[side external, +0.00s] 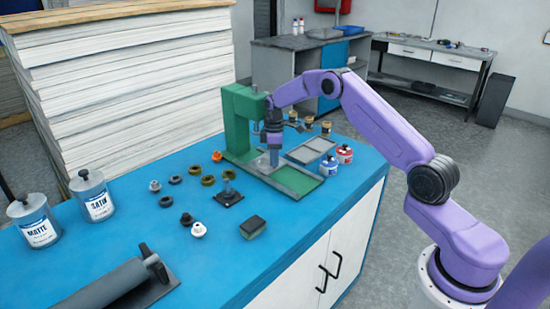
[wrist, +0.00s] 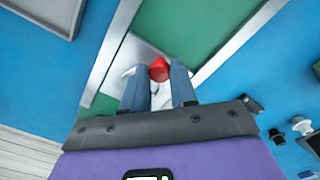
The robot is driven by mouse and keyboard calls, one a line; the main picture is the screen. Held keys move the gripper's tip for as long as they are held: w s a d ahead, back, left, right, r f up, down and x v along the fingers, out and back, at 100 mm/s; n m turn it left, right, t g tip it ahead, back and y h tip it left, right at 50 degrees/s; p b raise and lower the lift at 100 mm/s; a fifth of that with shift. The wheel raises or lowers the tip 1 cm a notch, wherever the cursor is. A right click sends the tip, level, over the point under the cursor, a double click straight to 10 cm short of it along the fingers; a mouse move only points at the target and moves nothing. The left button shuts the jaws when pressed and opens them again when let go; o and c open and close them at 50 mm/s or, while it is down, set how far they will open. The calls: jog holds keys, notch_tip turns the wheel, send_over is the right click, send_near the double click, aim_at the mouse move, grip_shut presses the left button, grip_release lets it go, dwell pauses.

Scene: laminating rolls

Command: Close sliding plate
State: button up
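The green press-like machine (side external: 240,115) stands on the blue bench, with a low green base (side external: 300,192). A grey metal sliding plate (side external: 296,180) lies on that base and shows as a pale strip in the wrist view (wrist: 113,72). A red knob (wrist: 159,69) is on it. My gripper (wrist: 157,80) points down over the plate beside the machine's upright. Its two blue-grey fingers are on either side of the knob, which fills the gap between the tips. In the side view my gripper (side external: 274,160) hides the knob.
A grey tray (side external: 310,150) lies beside the machine, with two small tins, one blue-labelled (side external: 328,163) and one red (side external: 344,154), close by. Several small knobs (side external: 208,181) and a dark block (side external: 252,227) lie in front.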

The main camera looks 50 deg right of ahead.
jog(key=o, duration=0.4)
jog(key=s, duration=1.2)
jog(key=shift+s, duration=0.35)
notch_tip(320, 180, up, 17)
jog(key=shift+n, duration=0.6)
jog(key=shift+s+a+r, duration=0.2)
jog(key=shift+s+a, duration=1.2)
jog(key=shift+a, duration=0.9)
jog(key=shift+s+a+r, duration=0.2)
jog(key=shift+s+a, duration=1.25)
jog(key=shift+a, duration=0.85)
jog(key=shift+s+a+r, duration=0.2)
jog(key=shift+s+a, duration=1.2)
jog(key=shift+a, duration=0.9)
